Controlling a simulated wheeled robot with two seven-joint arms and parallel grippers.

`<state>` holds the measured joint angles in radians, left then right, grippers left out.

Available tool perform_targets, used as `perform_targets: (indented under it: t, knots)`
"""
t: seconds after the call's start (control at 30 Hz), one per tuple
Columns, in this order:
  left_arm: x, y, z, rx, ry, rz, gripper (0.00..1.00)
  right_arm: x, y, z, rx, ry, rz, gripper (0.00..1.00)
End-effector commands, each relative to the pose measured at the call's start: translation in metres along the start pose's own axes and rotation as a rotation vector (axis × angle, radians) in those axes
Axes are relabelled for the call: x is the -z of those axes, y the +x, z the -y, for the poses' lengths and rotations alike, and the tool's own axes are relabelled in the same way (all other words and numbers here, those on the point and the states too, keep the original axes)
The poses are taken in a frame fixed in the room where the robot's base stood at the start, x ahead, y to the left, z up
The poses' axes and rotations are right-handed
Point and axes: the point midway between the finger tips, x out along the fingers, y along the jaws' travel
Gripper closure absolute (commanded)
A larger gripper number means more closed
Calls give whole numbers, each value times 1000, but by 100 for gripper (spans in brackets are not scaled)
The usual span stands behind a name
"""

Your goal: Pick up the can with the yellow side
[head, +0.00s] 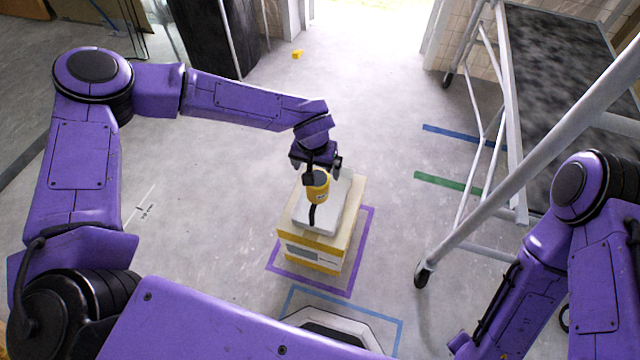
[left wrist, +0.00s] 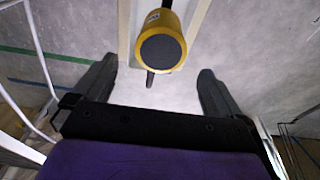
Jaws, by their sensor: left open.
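The can (head: 318,188) has a yellow side and a dark top. It stands on the white top (head: 325,214) of a yellow-and-cream box (head: 312,258). My left gripper (head: 317,167) is open at the can's far side, with its two fingers spread. In the left wrist view, the can (left wrist: 172,27) shows its round dark end and yellow side, beyond and between the open fingers (left wrist: 157,88). I see no contact between the fingers and the can. A narrow dark strip shows beside the can. My right arm is at the lower right, and its gripper does not show.
Purple tape (head: 364,240) surrounds the box on the grey floor. A white wheeled frame (head: 470,215) with a dark panel (head: 560,90) stands at the right. A small yellow object (head: 297,54) lies far back. The floor left of the box is mostly clear.

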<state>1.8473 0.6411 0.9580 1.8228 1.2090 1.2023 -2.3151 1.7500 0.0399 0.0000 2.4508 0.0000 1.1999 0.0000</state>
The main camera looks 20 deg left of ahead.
Motion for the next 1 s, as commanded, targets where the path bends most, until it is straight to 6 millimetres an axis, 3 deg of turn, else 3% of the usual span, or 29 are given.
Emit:
perform_targets:
  t: [0.03,0.43,0.73,0.93,0.97,1.0]
  knots:
    - [-1,12,0,1,0,2,0,-1,3,0,0,0,0,57]
    - [-6,72,-1,3,0,2,0,-4,11,1,0,0,-1,57]
    - [-5,79,-2,2,4,-2,0,-4,11,1,0,0,-1,57]
    - [-5,79,-2,3,3,-1,65,-4,11,1,0,0,-1,57]
    - [-5,79,-2,3,3,-1,65,-4,11,1,0,0,-1,57]
    - [-5,78,-2,2,3,-2,72,-4,11,1,0,0,-1,57]
